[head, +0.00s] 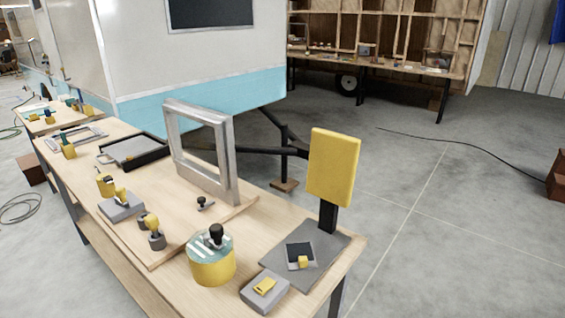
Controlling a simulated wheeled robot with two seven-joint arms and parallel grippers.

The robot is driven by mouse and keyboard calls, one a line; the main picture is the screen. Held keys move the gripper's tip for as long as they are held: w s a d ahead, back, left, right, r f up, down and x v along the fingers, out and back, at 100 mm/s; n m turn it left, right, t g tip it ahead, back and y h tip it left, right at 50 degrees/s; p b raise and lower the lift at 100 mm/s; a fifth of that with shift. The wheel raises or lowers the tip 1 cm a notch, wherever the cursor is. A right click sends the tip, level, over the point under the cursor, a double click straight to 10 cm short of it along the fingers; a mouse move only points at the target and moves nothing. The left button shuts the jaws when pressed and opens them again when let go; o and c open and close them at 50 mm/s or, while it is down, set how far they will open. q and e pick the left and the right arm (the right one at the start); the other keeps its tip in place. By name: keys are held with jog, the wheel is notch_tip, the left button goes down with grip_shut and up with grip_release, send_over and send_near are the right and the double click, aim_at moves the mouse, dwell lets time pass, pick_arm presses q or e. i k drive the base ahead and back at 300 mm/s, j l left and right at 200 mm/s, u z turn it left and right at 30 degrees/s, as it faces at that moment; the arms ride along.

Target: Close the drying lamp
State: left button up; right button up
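What looks like the drying lamp stands at the near right end of the wooden workbench. Its flat yellow panel (333,167) is upright on a short black post (327,216). The post rises from the back of a flat grey base plate (328,244). The panel stands up clear of the plate, so the lamp looks open. A small dark square piece with a light border (301,250) and a yellow block on it lies on the plate. Neither of my grippers shows in the head view.
The workbench (253,229) also holds a yellow drum with a black knob (211,268), a grey box with a yellow top piece (264,291), and an upright metal frame (222,180). Dark bars stand behind the bench. The concrete floor (440,240) right of it is mostly clear.

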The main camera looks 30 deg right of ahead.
aim_at(334, 157)
jog(key=l+u, duration=0.35)
jog(key=l, duration=0.15)
jog(key=l+u, duration=0.4)
jog(key=k+l+u, duration=0.1)
jog(key=l+u, duration=0.25)
jog(key=l, duration=0.25)
jog(key=k+l, duration=0.1)
jog(key=l, duration=0.3)
jog(key=k+l, duration=0.1)
jog(key=l, duration=0.25)
jog(key=k+l+u, duration=0.1)
jog(key=l, duration=0.3)
jog(key=k+l, duration=0.1)
jog(key=l, duration=0.25)
jog(key=k+l+u, duration=0.1)
jog(key=l, duration=0.3)
jog(key=k+l, duration=0.1)
jog(key=l, duration=0.25)
jog(key=k+l, duration=0.15)
jog(key=l, duration=0.2)
jog(key=l+u, duration=0.05)
